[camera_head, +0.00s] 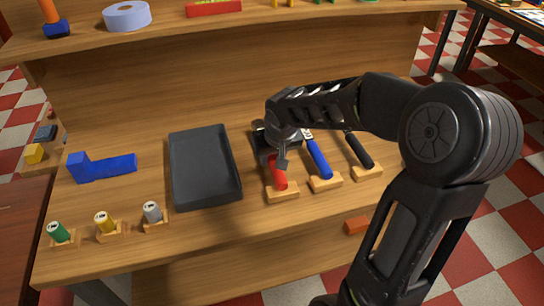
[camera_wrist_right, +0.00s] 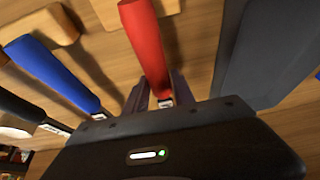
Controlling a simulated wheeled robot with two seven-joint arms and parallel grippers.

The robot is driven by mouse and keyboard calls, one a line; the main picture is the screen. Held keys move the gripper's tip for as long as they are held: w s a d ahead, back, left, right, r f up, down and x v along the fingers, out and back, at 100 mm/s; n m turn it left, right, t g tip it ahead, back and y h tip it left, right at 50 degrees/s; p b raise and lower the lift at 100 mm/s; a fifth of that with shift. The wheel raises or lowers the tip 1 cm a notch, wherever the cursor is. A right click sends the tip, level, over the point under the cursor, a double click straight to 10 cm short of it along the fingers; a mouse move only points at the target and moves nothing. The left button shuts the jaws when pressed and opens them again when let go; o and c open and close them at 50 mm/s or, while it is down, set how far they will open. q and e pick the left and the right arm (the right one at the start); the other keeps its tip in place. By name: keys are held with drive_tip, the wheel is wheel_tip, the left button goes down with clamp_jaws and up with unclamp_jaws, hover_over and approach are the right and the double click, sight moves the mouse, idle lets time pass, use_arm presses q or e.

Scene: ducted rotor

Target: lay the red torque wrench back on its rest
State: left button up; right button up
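The red torque wrench (camera_head: 279,174) has its red handle over a small wooden rest (camera_head: 282,194), at the left end of a row of three tools. My right gripper (camera_head: 281,160) reaches down on it from above. In the right wrist view the red handle (camera_wrist_right: 146,45) runs away from between the two fingers (camera_wrist_right: 162,96), which sit close on both sides of its lower end. The gripper looks shut on the wrench. I cannot tell whether the handle touches its rest. The wrench's head is hidden behind my gripper. My left gripper is not in view.
A blue-handled tool (camera_head: 319,158) and a black-handled tool (camera_head: 358,150) lie on wooden rests to the right. A dark empty tray (camera_head: 204,168) is close on the left. A blue block (camera_head: 102,167) and three small cans stand farther left. A shelf is above.

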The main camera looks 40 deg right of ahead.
drive_tip(key=o, duration=0.4)
drive_tip(key=shift+s, duration=0.1)
drive_tip(key=v, duration=0.7)
drive_tip(key=shift+s+a+r, duration=0.1)
drive_tip(key=shift+r, duration=0.3)
drive_tip(key=shift+s+f, duration=0.1)
